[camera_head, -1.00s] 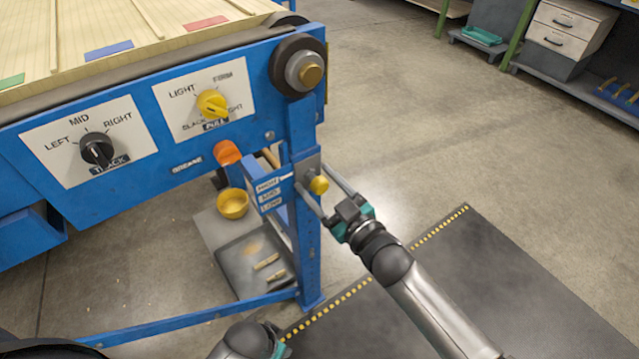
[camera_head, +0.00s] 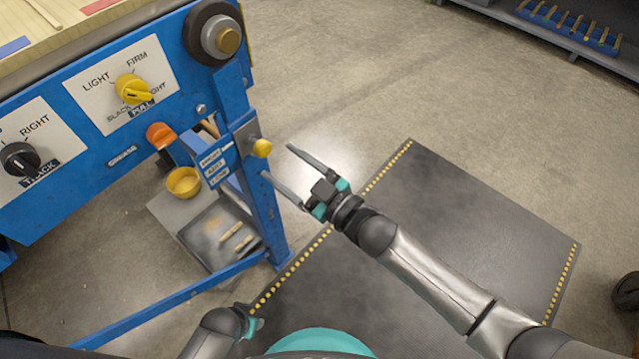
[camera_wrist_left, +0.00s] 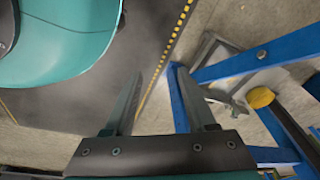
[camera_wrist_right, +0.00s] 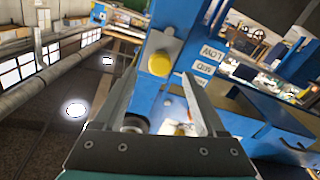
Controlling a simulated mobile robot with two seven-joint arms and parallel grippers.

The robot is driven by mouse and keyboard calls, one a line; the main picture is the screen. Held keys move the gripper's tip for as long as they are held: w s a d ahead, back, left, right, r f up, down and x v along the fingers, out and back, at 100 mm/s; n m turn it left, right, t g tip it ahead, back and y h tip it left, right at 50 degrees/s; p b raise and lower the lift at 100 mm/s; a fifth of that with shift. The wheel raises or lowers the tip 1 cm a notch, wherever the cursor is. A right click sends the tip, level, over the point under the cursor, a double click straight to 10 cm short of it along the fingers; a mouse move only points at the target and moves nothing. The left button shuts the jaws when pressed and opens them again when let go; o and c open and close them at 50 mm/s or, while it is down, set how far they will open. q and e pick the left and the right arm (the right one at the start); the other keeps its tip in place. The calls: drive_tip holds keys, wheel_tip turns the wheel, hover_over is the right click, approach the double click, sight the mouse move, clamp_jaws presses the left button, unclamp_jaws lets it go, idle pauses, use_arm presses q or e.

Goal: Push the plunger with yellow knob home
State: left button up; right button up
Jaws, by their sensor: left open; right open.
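The plunger's yellow knob (camera_head: 262,148) sits on a grey plate on the blue post of the machine. It also shows in the right wrist view as a yellow round knob (camera_wrist_right: 160,62), just beyond and between the fingers' line. My right gripper (camera_head: 278,160) is open and empty, its fingers spread just right of the knob and apart from it. How far the plunger sticks out is hard to tell. My left gripper (camera_wrist_left: 152,95) is open and empty, low down, over the floor and dark mat; in the head view only part of my left arm shows at the bottom.
Beside the knob is a label plate (camera_head: 213,167). The panel carries a yellow dial (camera_head: 133,90), a black dial (camera_head: 20,159) and an orange knob (camera_head: 160,135). A yellow cup (camera_head: 184,182) stands below.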

use_arm(q)
drive_tip(key=s+a+f+p, duration=0.2)
drive_tip(key=s, duration=0.1)
drive_tip(key=shift+s+a+f, duration=0.1)
drive_tip(key=shift+a+f, duration=0.2)
drive_tip(key=shift+f, duration=0.05)
use_arm(e)
drive_tip(key=v, duration=0.8)
drive_tip(key=shift+s+d, duration=0.1)
